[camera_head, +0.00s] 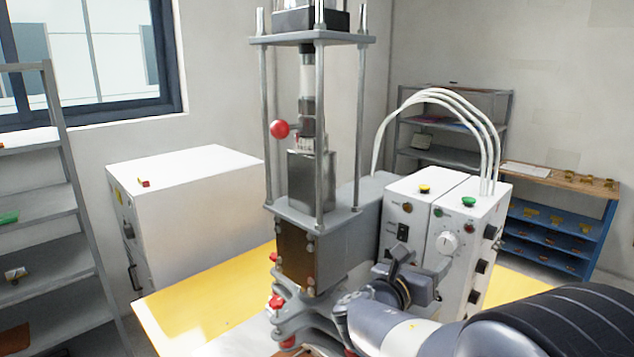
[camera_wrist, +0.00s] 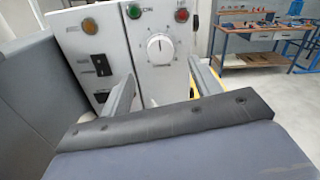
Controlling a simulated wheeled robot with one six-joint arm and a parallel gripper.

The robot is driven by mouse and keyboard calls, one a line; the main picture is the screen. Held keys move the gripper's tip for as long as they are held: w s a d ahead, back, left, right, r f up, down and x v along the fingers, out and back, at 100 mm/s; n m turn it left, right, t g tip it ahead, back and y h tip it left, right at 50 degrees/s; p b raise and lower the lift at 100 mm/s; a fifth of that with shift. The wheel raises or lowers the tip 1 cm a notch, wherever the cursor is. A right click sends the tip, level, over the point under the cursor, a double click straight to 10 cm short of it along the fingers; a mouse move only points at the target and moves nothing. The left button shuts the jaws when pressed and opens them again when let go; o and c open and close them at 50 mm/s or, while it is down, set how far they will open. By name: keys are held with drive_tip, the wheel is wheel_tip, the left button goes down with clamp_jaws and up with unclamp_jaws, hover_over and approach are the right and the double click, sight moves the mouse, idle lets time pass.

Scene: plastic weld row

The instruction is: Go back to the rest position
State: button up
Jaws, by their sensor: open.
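My gripper (camera_head: 418,268) is at the end of my arm, low in front of the white control boxes (camera_head: 398,218) in the head view. In the wrist view its two grey fingers (camera_wrist: 162,78) stand apart with nothing between them. Past the fingers is the face of a control box (camera_wrist: 168,22) with a white dial. I cannot tell exactly how far the fingertips are from that face. The welding press (camera_head: 318,170), with metal columns and a red ball knob, stands to the left of my gripper.
The press and boxes stand on a yellow-topped table (camera_head: 190,303). White cables (camera_head: 440,95) arch above the boxes. A white cabinet (camera_head: 190,180) and grey shelves (camera_head: 60,240) are at left. A blue workbench (camera_head: 550,225) and a grey rack (camera_head: 460,155) are at back right.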

sight(444, 245)
drive_tip(key=v, duration=0.3)
drive_tip(key=shift+f, duration=0.1)
drive_tip(key=shift+d, duration=0.15)
drive_tip(key=p+x, duration=0.2)
drive_tip(key=x, duration=0.8)
drive_tip(key=shift+w+d, duration=0.25)
drive_tip(key=shift+w, duration=0.05)
drive_tip(key=shift+a+f+m+b, duration=0.1)
drive_tip(key=shift+f+m+b, duration=0.05)
drive_tip(key=shift+m+b, duration=0.4)
drive_tip(key=shift+s+m+b, duration=0.15)
drive_tip(key=shift+m+b, duration=0.25)
drive_tip(key=shift+m, duration=0.65)
drive_tip(key=m+b, duration=0.1)
drive_tip(key=m, duration=0.1)
drive_tip(key=shift+m, duration=0.3)
drive_tip(key=m, duration=0.5)
drive_tip(key=shift+b, duration=0.4)
drive_tip(key=b+v, duration=0.2)
drive_tip(key=v, duration=0.9)
drive_tip(key=shift+r, duration=0.2)
